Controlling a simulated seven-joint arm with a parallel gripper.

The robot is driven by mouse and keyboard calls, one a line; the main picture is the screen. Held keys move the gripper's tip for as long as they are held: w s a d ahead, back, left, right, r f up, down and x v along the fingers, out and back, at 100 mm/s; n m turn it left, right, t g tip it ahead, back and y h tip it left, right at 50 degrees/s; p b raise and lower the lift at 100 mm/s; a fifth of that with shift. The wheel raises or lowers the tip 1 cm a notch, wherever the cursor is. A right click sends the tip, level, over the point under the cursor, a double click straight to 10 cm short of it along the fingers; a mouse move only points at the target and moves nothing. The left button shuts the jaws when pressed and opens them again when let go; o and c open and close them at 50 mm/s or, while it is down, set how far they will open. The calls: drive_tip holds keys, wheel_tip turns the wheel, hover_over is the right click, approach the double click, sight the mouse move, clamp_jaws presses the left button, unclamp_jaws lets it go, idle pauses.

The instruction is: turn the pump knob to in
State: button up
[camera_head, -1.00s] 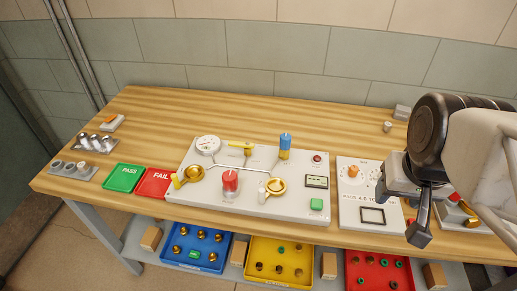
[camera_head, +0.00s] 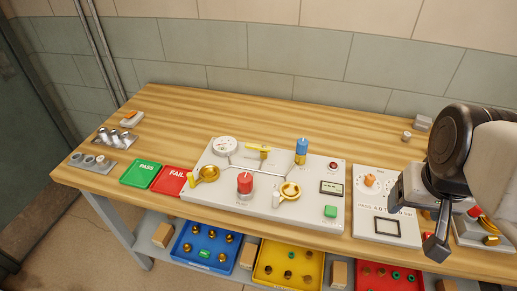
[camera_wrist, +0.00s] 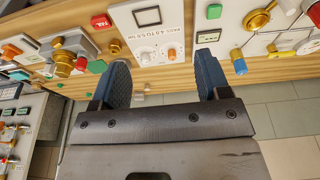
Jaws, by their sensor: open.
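The white main panel (camera_head: 225,199) lies on the wooden bench. It carries a red knob (camera_head: 245,183), a gauge (camera_head: 224,147), brass fittings and a blue-topped cylinder (camera_head: 301,150). An orange knob (camera_head: 370,180) stands on a smaller white panel to its right; it also shows in the wrist view (camera_wrist: 172,54). The labels are too small to tell which knob is the pump's. My gripper (camera_head: 437,245) is open and empty, right of the smaller panel in the head view. In the wrist view, its fingers (camera_wrist: 161,60) point toward the smaller panel, apart from the knob.
Green PASS (camera_head: 141,174) and red FAIL (camera_head: 172,180) trays lie left of the main panel. Blue, yellow and red bins sit on the shelf below. The bench behind the panels is mostly clear.

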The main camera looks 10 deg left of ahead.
drive_tip(key=w+a+f+n, duration=0.1)
drive_tip(key=w+a+n, duration=0.55)
drive_tip(key=n, duration=0.25)
drive_tip(key=n+g, duration=0.3)
drive_tip(key=n, duration=1.9)
hover_over(245, 177)
wheel_tip(245, 177, down, 8)
drive_tip(key=shift+f, duration=0.25)
drive_tip(key=shift+f, duration=0.1)
drive_tip(key=shift+f, duration=3.85)
drive_tip(key=shift+c, duration=0.5)
